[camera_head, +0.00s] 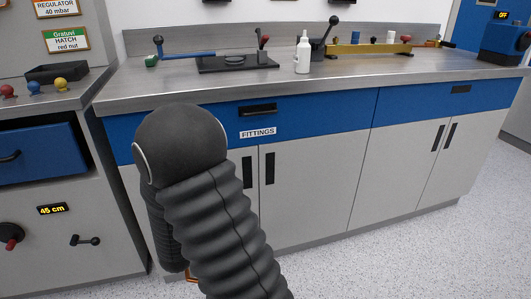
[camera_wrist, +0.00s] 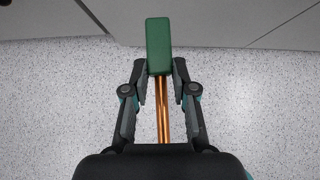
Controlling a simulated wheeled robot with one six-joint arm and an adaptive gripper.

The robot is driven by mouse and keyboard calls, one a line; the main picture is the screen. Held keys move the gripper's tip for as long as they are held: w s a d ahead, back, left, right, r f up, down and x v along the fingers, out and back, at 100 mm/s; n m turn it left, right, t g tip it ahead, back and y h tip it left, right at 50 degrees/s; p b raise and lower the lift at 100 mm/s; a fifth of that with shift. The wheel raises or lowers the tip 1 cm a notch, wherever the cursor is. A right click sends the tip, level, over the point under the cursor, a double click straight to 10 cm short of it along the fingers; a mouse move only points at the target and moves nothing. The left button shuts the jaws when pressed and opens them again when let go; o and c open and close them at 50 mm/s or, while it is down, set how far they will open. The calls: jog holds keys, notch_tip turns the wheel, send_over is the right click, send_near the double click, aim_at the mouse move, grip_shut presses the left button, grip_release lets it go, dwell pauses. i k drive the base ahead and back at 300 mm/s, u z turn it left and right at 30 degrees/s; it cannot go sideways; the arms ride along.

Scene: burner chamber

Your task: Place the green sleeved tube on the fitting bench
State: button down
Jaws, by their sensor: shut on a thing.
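In the wrist view, a tube with a green block-like sleeve (camera_wrist: 158,45) and a copper-coloured shaft (camera_wrist: 163,110) lies between the fingers of my gripper (camera_wrist: 159,78). The fingers are shut on it, and it is held above the speckled floor. In the head view my dark ribbed arm stands in front of the bench and hides most of my gripper and the tube. The fitting bench (camera_head: 190,93) has a steel top, blue drawers and a "FITTINGS" label (camera_head: 258,132).
The front strip of the top is clear. A grey cabinet with coloured knobs (camera_head: 34,87) stands left.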

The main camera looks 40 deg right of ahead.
aim_at(434, 58)
jog(key=z, duration=3.75)
jog(key=i, duration=4.55)
jog(key=u, duration=3)
